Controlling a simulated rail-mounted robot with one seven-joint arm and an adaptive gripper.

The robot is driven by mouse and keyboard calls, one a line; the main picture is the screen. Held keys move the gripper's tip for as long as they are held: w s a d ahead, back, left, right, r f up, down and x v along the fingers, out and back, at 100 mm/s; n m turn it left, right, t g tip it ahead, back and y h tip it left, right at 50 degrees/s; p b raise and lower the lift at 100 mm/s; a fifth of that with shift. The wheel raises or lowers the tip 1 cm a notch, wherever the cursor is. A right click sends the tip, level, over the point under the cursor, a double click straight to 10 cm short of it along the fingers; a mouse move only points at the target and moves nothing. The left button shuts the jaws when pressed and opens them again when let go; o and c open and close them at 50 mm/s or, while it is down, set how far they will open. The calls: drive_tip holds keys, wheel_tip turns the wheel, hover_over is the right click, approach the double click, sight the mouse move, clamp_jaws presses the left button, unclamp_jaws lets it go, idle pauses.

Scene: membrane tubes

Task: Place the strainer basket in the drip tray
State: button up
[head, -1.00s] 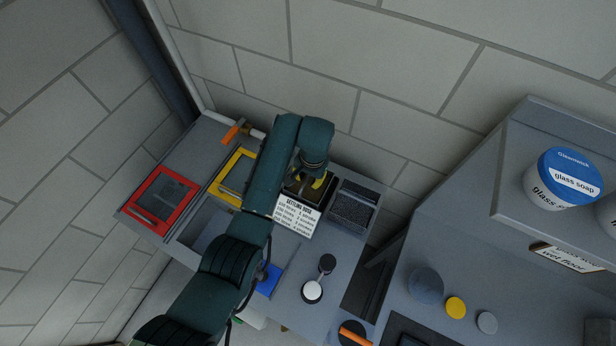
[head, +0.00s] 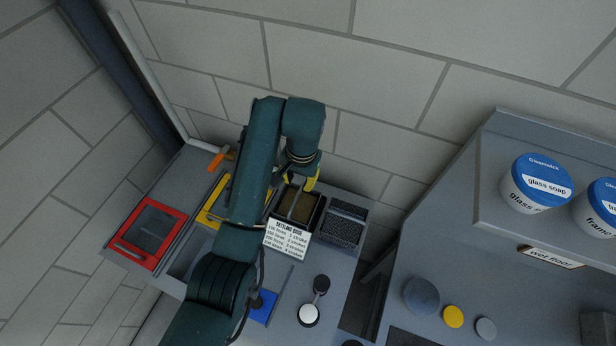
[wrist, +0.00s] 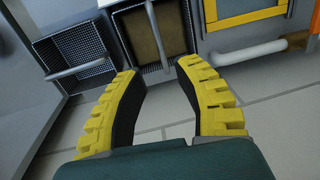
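My gripper (head: 312,181) is open. In the wrist view its two yellow fingers (wrist: 158,72) stand well apart with nothing between them. A dark mesh-walled basket (wrist: 90,44) with a grey handle bar, which looks like the strainer basket, sits at the upper left of the wrist view. It shows in the head view as a dark speckled box (head: 343,229), right of my gripper. A black-rimmed box with a brown inside (head: 292,206) and a bar across it is just below my gripper. I cannot tell which container is the drip tray.
A white printed sign (head: 287,240) stands in front of the brown box. Left are a yellow frame (head: 214,213) and a red-framed panel (head: 147,233). A black knob and a white knob (head: 308,315) are in front. A shelf with tubs (head: 537,183) is at right. The wall is close behind.

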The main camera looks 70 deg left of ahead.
drive_tip(key=w+d+r+m+t+y, duration=0.2)
drive_tip(key=w+d+r+t, duration=0.35)
drive_tip(key=w+r, duration=0.3)
drive_tip(key=w+d+r+m+t+y, duration=0.2)
drive_tip(key=w+d+r+t+y, duration=0.15)
drive_tip(key=w+d+r, duration=0.45)
drive_tip(key=d+r+m+t+h, duration=0.2)
drive_tip(key=d+r+t, duration=0.3)
drive_tip(key=d+r, duration=0.4)
drive_tip(key=d+r+m+t+h, duration=0.1)
drive_tip(key=d+r+t, duration=0.4)
drive_tip(key=d+r, duration=0.5)
drive_tip(key=s+d+r+m+t+h, duration=0.1)
drive_tip(key=s+d+r+t+h, duration=0.1)
drive_tip(key=d, duration=0.3)
drive_tip(key=s+d+r+m+t+h, duration=0.1)
drive_tip(key=s+d+r+t+h, duration=0.1)
drive_tip(key=s+d, duration=0.2)
drive_tip(key=shift+s+d+r, duration=0.4)
drive_tip(key=shift+d, duration=0.55)
drive_tip(key=shift+r, duration=0.1)
